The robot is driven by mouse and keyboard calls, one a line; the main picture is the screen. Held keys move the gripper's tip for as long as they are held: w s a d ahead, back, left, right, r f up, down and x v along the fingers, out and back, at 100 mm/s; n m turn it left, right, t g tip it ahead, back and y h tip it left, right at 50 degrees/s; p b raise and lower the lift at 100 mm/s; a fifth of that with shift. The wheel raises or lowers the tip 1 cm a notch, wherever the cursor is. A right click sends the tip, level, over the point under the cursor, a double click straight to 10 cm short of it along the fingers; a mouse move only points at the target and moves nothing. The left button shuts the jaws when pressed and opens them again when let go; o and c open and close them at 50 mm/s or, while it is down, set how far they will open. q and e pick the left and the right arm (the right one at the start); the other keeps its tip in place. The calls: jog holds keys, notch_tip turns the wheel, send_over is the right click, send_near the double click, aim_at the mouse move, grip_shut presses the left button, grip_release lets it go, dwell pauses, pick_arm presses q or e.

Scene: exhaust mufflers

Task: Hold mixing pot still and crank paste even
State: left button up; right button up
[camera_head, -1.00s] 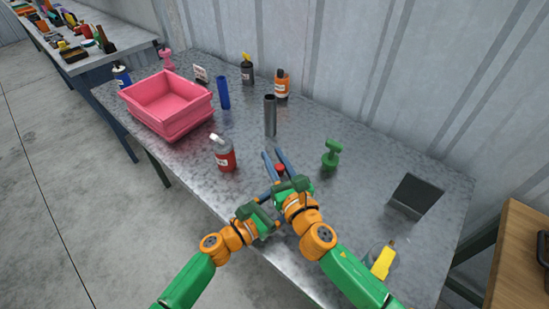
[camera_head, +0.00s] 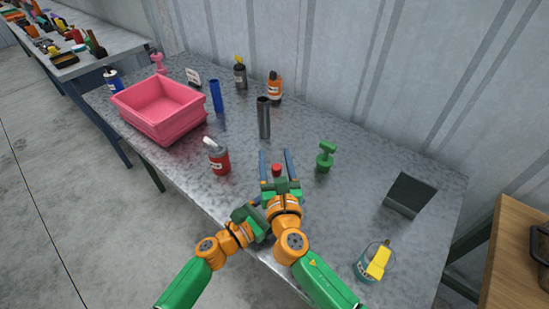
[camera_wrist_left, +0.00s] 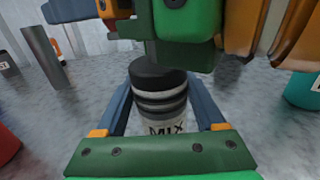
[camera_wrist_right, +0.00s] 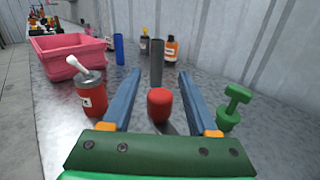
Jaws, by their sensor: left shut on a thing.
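The mixing pot (camera_wrist_left: 160,105) is a dark, ribbed cylinder with a white label reading MIX. It stands upright between the fingers of my left gripper (camera_wrist_left: 160,92), which is shut on it. In the head view the pot and left fingertips are hidden behind my arms. A red knob (camera_head: 277,168), perhaps the crank's grip, shows in the right wrist view (camera_wrist_right: 160,103) between the two blue fingers of my right gripper (camera_head: 275,155). The right gripper is open, with visible gaps on both sides of the knob. The crank arm and the paste are hidden.
A red bottle (camera_head: 219,159) stands left of my grippers, a grey cylinder (camera_head: 264,118) beyond them, and a green stamp-like tool (camera_head: 325,157) to the right. A pink bin (camera_head: 158,107) is at left. A glass jar with a yellow item (camera_head: 375,261) stands near right.

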jog(key=s+d, duration=0.2)
jog(key=s, duration=0.9)
jog(key=shift+s, duration=0.4)
jog(key=shift+d, duration=0.1)
jog(key=w+a+n+y, duration=0.1)
jog(key=w, duration=0.3)
jog(key=w+a+n+g+y, duration=0.1)
jog(key=w+y, duration=0.1)
jog(key=w, duration=0.1)
jog(key=w+a+n+g+y, duration=0.1)
jog(key=w+y, duration=0.1)
jog(key=w, duration=0.2)
jog(key=shift+w+a+n, duration=0.1)
jog(key=shift+w+n, duration=0.2)
